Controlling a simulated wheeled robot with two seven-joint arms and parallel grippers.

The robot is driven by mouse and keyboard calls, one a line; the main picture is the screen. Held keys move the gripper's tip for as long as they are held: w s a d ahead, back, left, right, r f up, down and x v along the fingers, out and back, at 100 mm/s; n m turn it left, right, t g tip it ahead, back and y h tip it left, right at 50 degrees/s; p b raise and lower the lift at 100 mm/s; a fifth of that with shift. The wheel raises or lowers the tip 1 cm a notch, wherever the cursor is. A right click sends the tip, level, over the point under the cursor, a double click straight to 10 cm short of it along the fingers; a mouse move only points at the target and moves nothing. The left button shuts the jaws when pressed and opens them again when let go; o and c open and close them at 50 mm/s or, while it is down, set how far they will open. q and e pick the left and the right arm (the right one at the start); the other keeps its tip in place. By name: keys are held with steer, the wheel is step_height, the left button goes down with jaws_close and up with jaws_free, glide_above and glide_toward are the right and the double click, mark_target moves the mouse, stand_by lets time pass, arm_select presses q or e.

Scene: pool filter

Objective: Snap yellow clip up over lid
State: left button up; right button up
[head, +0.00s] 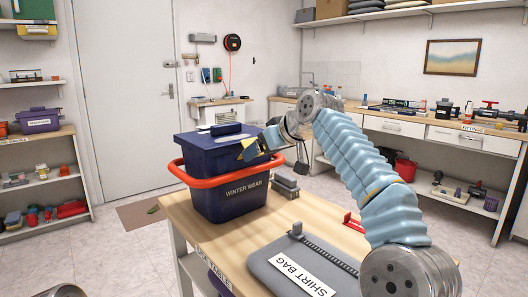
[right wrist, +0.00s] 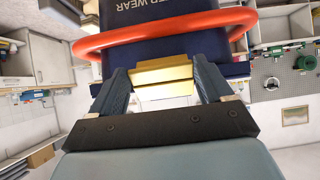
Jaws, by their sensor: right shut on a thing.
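A dark blue box (head: 225,202) labelled "WINTER WEAR" stands upright on the wooden table, with its dark blue lid (head: 205,137) on top. An orange-red handle (head: 203,182) loops around its front and sides. My right gripper (head: 258,150) is at the box's right side, near the lid's edge. In the right wrist view, my right gripper (right wrist: 163,82) is shut on the yellow clip (right wrist: 164,74), which lies between its two dark fingers. The clip is partly hidden by the fingers in the head view. My left gripper is not in view.
A grey shirt bag (head: 275,265) lies on the table (head: 188,220) in front of the box. Small grey blocks (head: 286,187) stand right of the box, and a red item (head: 353,222) lies near my right arm. Shelves and a workbench line the walls.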

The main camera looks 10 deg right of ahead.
stand_by(0.3)
steer(key=o, duration=1)
steer(key=shift+c, duration=0.2)
steer(key=v, duration=1.3)
steer(key=shift+s+r, duration=0.25)
